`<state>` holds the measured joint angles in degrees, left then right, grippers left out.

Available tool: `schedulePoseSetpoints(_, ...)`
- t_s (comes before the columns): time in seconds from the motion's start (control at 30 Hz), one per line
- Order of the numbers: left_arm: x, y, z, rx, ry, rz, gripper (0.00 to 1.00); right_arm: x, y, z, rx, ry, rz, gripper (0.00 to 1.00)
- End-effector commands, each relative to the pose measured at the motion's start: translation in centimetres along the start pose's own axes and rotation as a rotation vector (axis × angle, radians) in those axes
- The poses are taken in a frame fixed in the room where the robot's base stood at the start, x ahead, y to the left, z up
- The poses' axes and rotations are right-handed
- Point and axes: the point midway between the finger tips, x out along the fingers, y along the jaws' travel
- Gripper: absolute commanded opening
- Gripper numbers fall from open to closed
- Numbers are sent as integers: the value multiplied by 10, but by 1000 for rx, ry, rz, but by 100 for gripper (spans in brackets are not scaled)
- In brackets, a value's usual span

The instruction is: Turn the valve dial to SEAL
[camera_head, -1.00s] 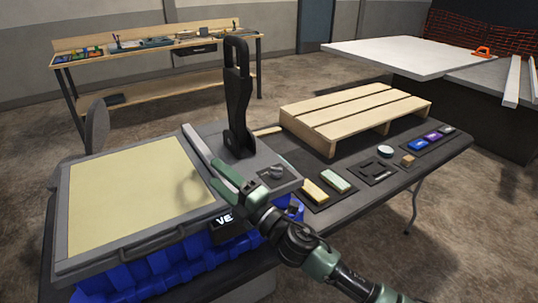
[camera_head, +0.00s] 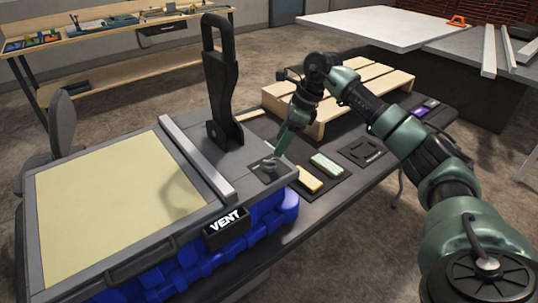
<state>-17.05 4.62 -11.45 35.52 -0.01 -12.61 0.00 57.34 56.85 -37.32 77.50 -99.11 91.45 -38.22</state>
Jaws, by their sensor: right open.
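The valve dial (camera_head: 268,166) is a small grey knob on a dark plate at the right end of the grey console (camera_head: 130,262). A black sign reading VENT (camera_head: 227,221) is on the console's front edge. My right gripper (camera_head: 279,150) points down just behind and to the right of the dial. It is open, with nothing seen between its fingers. I cannot tell whether a finger touches the dial. The dial's pointer and markings are too small to read. My left gripper is out of view.
A wooden pallet (camera_head: 375,85) lies behind my right arm. Yellow (camera_head: 307,179) and pale green (camera_head: 327,165) blocks lie right of the dial. A blue crate (camera_head: 262,222) is below the console.

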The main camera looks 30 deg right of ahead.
Motion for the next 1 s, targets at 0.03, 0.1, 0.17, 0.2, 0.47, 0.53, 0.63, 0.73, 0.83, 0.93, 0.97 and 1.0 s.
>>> schedulePoseSetpoints(0.03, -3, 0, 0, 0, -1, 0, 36, 7, 2, 0, -1, 2, 6, 55)
schedulePoseSetpoints(0.1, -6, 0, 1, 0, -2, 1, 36, 18, 2, 1, -1, 0, 7, 55)
schedulePoseSetpoints(0.17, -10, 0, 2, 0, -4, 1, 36, 28, 2, 2, 0, 0, 8, 55)
schedulePoseSetpoints(0.2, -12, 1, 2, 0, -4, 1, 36, 34, 2, 2, 0, -1, 7, 55)
schedulePoseSetpoints(0.47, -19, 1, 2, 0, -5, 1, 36, 66, 2, 2, 0, -4, 6, 55)
schedulePoseSetpoints(0.53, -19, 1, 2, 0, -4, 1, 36, 70, 2, 2, -1, -4, 5, 55)
schedulePoseSetpoints(0.63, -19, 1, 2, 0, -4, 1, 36, 72, 2, 2, -1, -5, 4, 55)
schedulePoseSetpoints(0.73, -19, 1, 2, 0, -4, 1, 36, 73, 2, 2, -1, -5, 4, 55)
schedulePoseSetpoints(0.83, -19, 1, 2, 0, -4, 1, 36, 72, 2, 2, -1, -5, 4, 47)
schedulePoseSetpoints(0.93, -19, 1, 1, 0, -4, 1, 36, 72, 2, 2, -1, -5, 4, 19)
schedulePoseSetpoints(0.97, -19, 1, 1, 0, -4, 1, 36, 72, 2, 2, -1, -5, 4, 10)
schedulePoseSetpoints(1.0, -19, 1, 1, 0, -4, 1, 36, 72, 2, 2, -1, -5, 4, 0)
